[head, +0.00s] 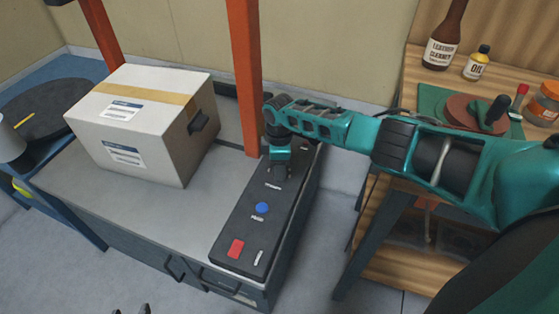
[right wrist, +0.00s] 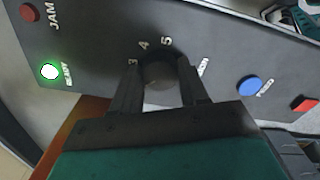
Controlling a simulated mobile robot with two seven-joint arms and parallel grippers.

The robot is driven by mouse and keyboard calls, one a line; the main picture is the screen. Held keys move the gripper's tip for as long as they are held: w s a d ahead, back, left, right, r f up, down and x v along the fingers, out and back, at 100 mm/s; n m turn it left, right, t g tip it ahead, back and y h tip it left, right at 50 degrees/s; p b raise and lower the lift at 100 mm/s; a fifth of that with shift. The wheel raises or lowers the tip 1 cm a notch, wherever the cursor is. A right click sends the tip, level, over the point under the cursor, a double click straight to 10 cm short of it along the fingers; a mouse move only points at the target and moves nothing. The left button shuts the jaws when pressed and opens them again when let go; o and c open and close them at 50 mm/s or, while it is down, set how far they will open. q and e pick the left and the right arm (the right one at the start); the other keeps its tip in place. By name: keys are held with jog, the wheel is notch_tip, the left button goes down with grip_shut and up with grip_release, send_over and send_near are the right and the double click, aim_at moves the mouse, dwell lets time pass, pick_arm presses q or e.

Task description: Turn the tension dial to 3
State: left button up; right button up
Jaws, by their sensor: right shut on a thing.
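The tension dial (right wrist: 158,75) is a dark round knob on the black control panel (head: 240,225). In the right wrist view the numbers 3, 4 and 5 show around its far side, and a partly covered label is beside it. My right gripper (head: 281,168) points down at the panel, and its two fingers are shut on the dial from both sides. I cannot tell which number the dial points to. In the head view the gripper hides the dial. Two dark tips of my left gripper (head: 131,309) show at the bottom edge, apart and empty.
The panel also has a blue feed button (head: 262,208), a red button (head: 236,249), a lit green ready light (right wrist: 49,72) and a dull red jam light (right wrist: 29,12). A taped cardboard box (head: 140,130) stands left of an orange post (head: 245,75). A wooden bench with bottles is right.

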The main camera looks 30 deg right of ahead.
jog(key=shift+r+m+p, duration=0.1)
jog(key=shift+m+p, duration=0.3)
jog(key=shift+m, duration=0.6)
jog(key=shift+m+p, duration=0.35)
jog(key=shift+m, duration=0.55)
jog(key=m+p, duration=0.1)
jog(key=m, duration=0.4)
jog(key=shift+p, duration=0.3)
jog(key=o, duration=1.1)
jog(key=shift+c, duration=0.2)
